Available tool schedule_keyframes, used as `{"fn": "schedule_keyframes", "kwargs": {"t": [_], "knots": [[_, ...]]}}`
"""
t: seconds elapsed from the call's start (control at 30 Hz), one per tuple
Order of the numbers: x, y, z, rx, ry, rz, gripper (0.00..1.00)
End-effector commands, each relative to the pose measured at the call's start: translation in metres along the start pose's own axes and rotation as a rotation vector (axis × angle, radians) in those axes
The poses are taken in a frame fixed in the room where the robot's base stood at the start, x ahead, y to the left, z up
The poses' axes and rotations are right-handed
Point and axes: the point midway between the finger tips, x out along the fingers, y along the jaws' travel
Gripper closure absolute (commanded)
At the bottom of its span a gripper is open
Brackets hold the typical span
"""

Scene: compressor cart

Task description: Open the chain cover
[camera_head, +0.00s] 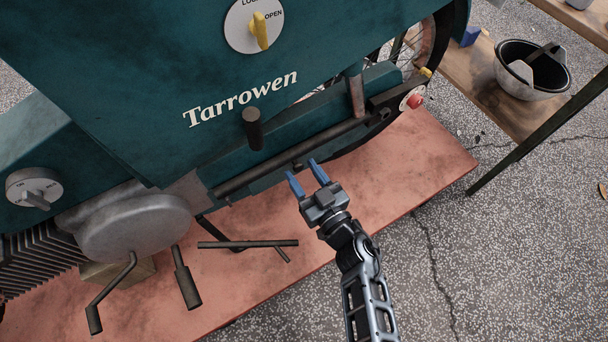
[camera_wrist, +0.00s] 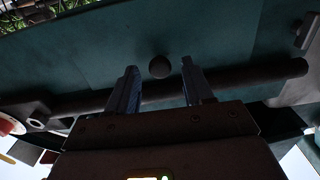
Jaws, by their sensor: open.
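The large teal panel (camera_head: 150,70) lettered "Tarrowen" appears to be the chain cover, and it looks closed. A white dial (camera_head: 236,30) on it reads "OPEN" at the right and a partly cut-off word at the top. Its yellow lever (camera_head: 260,31) stands nearly upright; I cannot tell which word it marks. A dark peg handle (camera_head: 253,130) sticks out near the panel's lower edge. My gripper (camera_head: 303,170) is open and empty, below and right of this handle. In the wrist view, a round dark knob end (camera_wrist: 159,67) shows between the fingertips, apart from them.
A dark horizontal bar (camera_head: 290,156) runs below the panel, close to my fingertips. Levers and a grey crankcase (camera_head: 135,228) are at lower left. The machine stands on a reddish platform (camera_head: 440,158). A bench with a bucket (camera_head: 515,85) is at right. The speckled ground at lower right is clear.

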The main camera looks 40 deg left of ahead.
Motion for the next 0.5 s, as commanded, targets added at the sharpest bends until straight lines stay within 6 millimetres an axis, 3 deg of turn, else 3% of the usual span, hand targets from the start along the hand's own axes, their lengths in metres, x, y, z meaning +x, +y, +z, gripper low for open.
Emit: {"fn": "schedule_keyframes", "kwargs": {"t": [0.27,0.5], "knots": [[0.0021,-0.0002,-0.0002,0.001,0.0,0.0,0.49],[0.002,-0.0002,-0.0002,0.001,0.0,0.0,0.7]]}}
